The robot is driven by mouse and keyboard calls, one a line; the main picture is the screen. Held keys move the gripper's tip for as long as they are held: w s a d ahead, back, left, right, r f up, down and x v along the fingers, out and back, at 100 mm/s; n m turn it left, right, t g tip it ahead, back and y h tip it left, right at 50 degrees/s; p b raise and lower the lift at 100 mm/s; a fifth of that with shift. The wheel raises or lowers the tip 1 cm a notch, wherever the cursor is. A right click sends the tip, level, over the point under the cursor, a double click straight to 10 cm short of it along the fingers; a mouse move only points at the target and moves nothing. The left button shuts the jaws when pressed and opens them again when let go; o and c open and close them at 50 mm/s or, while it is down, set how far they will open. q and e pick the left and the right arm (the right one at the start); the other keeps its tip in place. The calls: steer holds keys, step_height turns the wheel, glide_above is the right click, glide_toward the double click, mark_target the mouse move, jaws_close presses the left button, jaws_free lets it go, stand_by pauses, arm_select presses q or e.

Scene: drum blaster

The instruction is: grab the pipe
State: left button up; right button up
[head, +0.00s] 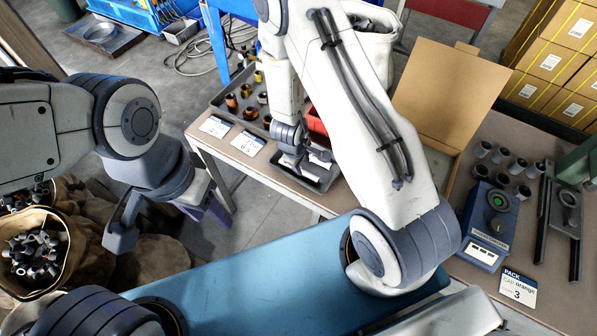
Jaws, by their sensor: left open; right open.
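Grey pipe fittings (35,252) lie heaped in an open sack at the lower left. Several short grey pipe-like pieces (500,156) stand on the right table; which pipe is meant I cannot tell. My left gripper (165,218) is open and empty, pointing down over the floor to the right of the sack, apart from the fittings. My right gripper (302,158) is open above a small dark tray (322,182) at the end of the middle table. My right arm partly hides that tray, and its contents are unclear.
A larger tray (215,104) holds copper and dark fittings, with white label cards in front. An open cardboard box (447,95) and a blue device (487,225) stand on the right table. A blue surface (260,280) fills the lower middle. Boxes are stacked at the upper right.

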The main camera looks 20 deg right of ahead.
mark_target(304, 173)
steer(key=shift+b+x, duration=0.35)
steer(key=shift+x, duration=3.15)
steer(key=shift+a, duration=0.15)
steer(key=shift+f, duration=0.1)
jaws_close()
